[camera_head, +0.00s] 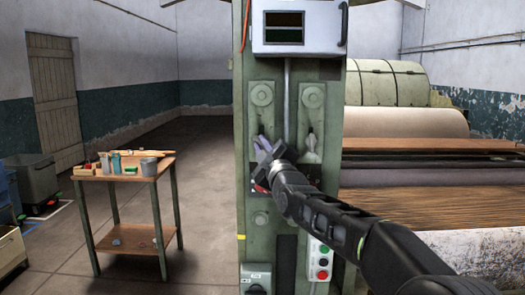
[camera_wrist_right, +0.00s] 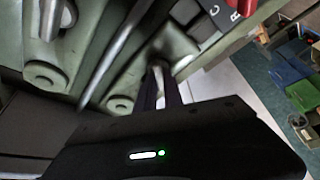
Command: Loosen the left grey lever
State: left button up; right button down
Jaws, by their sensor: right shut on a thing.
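The left grey lever (camera_head: 262,95) is on the front of the green machine column, with its round pivot at the top and its lower end hidden behind my right gripper. My right gripper (camera_head: 263,148) is at that lower end and is shut on it. In the right wrist view the two dark fingers (camera_wrist_right: 161,88) close around a narrow grey part. The right grey lever (camera_head: 312,97) hangs beside it on the same column, apart from the gripper. My left gripper is not in view.
A wooden table (camera_head: 125,171) with small containers stands at left on open floor. A white box (camera_head: 297,27) is above the levers, and a push-button box (camera_head: 320,262) is below right. Large rollers (camera_head: 430,122) fill the right side.

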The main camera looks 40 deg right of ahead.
jog(key=shift+n+y, duration=0.5)
jog(key=shift+n, duration=0.9)
jog(key=shift+r+b, duration=0.1)
jog(key=shift+b, duration=0.2)
jog(key=c, duration=1.5)
grip_release()
jog(key=shift+o, duration=0.2)
jog(key=shift+s+a+f+b, duration=0.2)
jog(key=shift+s+b, duration=0.15)
jog(key=shift+s, duration=0.25)
jog(key=r+b+v, duration=0.1)
jog(key=b+v, duration=0.1)
jog(key=v, duration=0.4)
jog(key=shift+s+f, duration=0.3)
jog(key=shift+f, duration=0.05)
